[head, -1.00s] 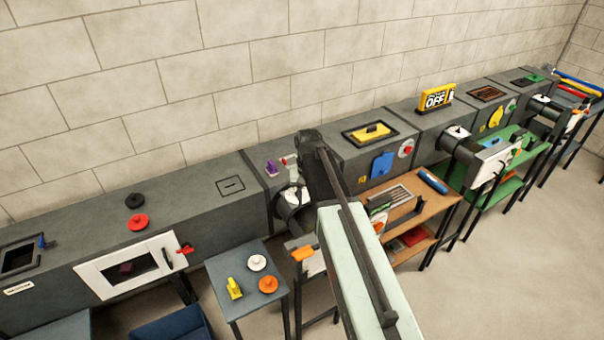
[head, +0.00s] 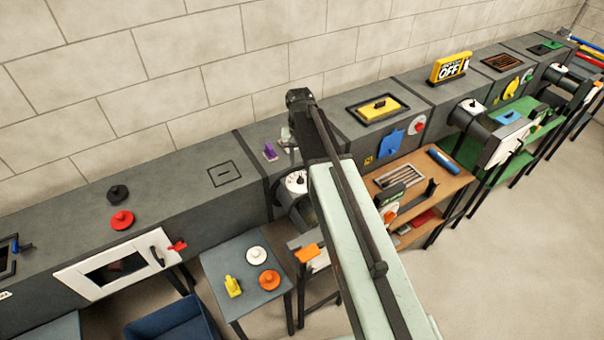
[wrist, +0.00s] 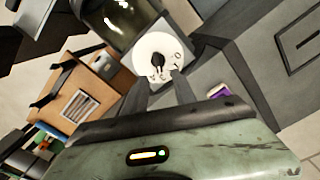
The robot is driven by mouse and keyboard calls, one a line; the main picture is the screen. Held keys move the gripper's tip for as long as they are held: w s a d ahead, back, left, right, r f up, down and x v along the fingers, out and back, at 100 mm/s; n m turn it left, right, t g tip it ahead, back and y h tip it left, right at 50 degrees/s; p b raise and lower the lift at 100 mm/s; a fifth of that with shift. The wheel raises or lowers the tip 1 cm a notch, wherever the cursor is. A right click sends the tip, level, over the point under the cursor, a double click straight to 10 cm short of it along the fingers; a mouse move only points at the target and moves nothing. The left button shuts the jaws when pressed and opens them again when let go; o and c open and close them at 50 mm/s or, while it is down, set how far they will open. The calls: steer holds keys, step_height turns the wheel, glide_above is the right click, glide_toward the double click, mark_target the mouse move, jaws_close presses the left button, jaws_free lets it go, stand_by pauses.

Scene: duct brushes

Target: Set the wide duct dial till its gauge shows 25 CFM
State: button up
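A round white dial (head: 296,182) with a black knob sits on the front of the grey duct, just left of my arm in the head view. In the wrist view the white dial (wrist: 150,50) is face-on, with its black pointer knob (wrist: 157,62) and small dark marks too small to read. My arm covers most of my gripper in the head view. I cannot read any CFM value.
A purple piece (head: 269,152) stands on the duct beside the dial. A small grey table (head: 245,295) holds white, yellow and orange pieces. A wooden shelf (head: 455,185) is right of my arm. Another white dial (head: 472,104) sits farther right along the duct.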

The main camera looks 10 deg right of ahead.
mark_target(300, 174)
step_height(300, 174, down, 6)
steer(key=b, duration=0.4)
steer(key=shift+s+r+b, duration=0.1)
steer(key=shift+b, duration=0.25)
steer(key=shift+r, duration=0.1)
steer(key=shift+d, duration=0.1)
jaws_close()
steer(key=shift+n, duration=0.4)
steer(key=shift+a+n, duration=0.15)
steer(key=shift+n, duration=1.05)
steer(key=shift+a+n, duration=0.15)
steer(key=shift+n, duration=1.05)
jaws_free()
